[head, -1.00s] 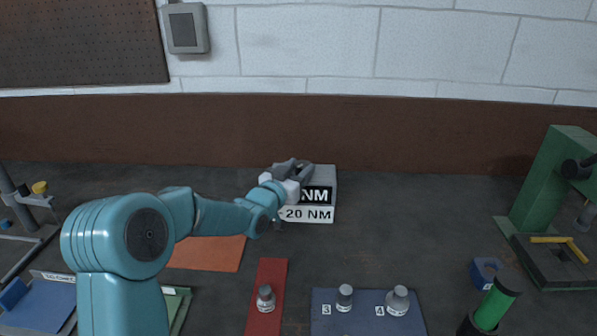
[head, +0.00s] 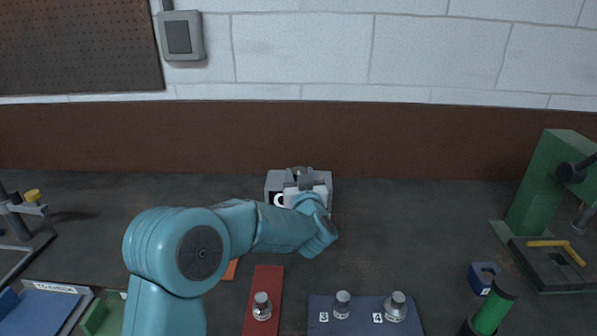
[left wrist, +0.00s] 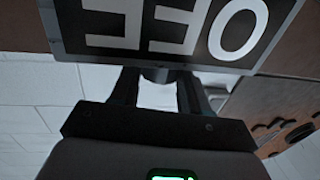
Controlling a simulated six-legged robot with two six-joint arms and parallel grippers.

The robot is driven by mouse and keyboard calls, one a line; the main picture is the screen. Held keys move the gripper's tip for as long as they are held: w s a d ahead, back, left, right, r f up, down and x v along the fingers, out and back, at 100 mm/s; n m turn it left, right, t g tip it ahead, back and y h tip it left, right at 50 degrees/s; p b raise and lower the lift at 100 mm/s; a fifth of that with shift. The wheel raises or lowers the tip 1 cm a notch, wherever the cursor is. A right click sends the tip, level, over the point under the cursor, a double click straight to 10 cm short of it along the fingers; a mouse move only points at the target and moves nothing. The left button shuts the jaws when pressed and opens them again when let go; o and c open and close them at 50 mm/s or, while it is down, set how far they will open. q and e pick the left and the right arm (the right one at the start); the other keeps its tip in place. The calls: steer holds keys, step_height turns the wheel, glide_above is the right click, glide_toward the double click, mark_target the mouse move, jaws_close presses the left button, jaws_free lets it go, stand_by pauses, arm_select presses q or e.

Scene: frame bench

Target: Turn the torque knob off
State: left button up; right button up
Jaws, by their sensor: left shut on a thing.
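The grey torque box (head: 272,184) stands at the back of the bench against the brown wall band. Its black display (head: 279,200) is mostly hidden by my left arm; one round white letter shows. In the left wrist view the display (left wrist: 190,50) appears upside down and reads OFF in white. My left gripper (head: 302,178) is at the box, shut on the knob. In the left wrist view its two fingers stand either side of the dark knob (left wrist: 155,75), seen just under the display edge. My right gripper is in neither view.
A red strip (head: 264,285) with a small weight and a blue mat (head: 360,316) with two weights lie in front. A green press (head: 545,185) and a green cylinder (head: 492,308) stand right. Bare bench lies right of the box.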

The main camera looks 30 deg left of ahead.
arm_select(q)
steer(key=shift+r+n+g+y, duration=0.15)
steer(key=shift+n+g+y, duration=0.25)
steer(key=shift+y, duration=0.1)
steer(key=o, duration=1.1)
steer(key=shift+d, duration=0.1)
steer(key=shift+c, duration=0.2)
steer(key=shift+s+d, duration=0.2)
steer(key=shift+d, duration=0.05)
steer(key=b+v, duration=0.1)
steer(key=v, duration=1)
steer(key=shift+b, duration=0.3)
steer(key=shift+s+d, duration=0.1)
steer(key=shift+s, duration=0.05)
